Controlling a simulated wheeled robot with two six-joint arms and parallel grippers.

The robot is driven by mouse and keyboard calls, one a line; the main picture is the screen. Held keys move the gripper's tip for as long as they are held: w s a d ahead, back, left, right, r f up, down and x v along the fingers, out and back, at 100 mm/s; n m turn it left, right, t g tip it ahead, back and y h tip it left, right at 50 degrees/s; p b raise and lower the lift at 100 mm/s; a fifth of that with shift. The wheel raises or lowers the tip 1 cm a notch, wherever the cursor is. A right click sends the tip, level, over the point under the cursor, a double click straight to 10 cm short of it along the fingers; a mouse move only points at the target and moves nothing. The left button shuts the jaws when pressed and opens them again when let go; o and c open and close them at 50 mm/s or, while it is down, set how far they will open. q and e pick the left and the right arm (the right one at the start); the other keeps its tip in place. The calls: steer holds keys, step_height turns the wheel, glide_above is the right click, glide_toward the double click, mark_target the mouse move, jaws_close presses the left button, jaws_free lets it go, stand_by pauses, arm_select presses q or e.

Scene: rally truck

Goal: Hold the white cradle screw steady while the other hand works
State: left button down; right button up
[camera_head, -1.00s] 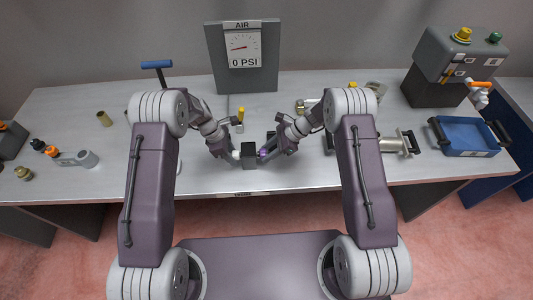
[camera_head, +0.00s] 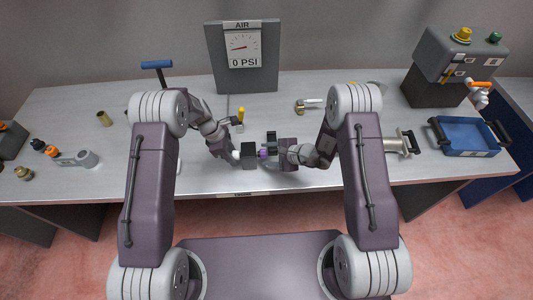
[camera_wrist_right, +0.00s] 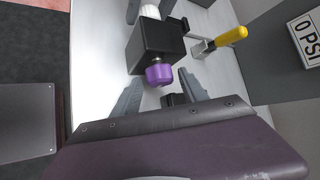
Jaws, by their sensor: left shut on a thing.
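The white cradle screw (camera_wrist_right: 149,12) sticks out of one side of a black block (camera_wrist_right: 157,46); a purple knob (camera_wrist_right: 160,74) sits on the opposite side. In the head view the block (camera_head: 249,150) is near the table's front edge. My left gripper (camera_head: 236,154) is shut on the white screw at the block's left side; its grey fingers flank the screw in the right wrist view. My right gripper (camera_wrist_right: 158,84) is open, its fingers apart on either side of the purple knob, with gaps showing. In the head view it comes level from the right.
A yellow-handled tool (camera_head: 240,116) stands behind the block. A gauge panel (camera_head: 243,58) reading 0 PSI is at the back. A blue tray (camera_head: 468,137) and a metal cylinder (camera_head: 397,146) lie to the right. Brass and orange fittings lie at the left.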

steer(key=shift+v, duration=2.5)
steer(key=v, duration=1.2)
steer(key=shift+r, duration=0.1)
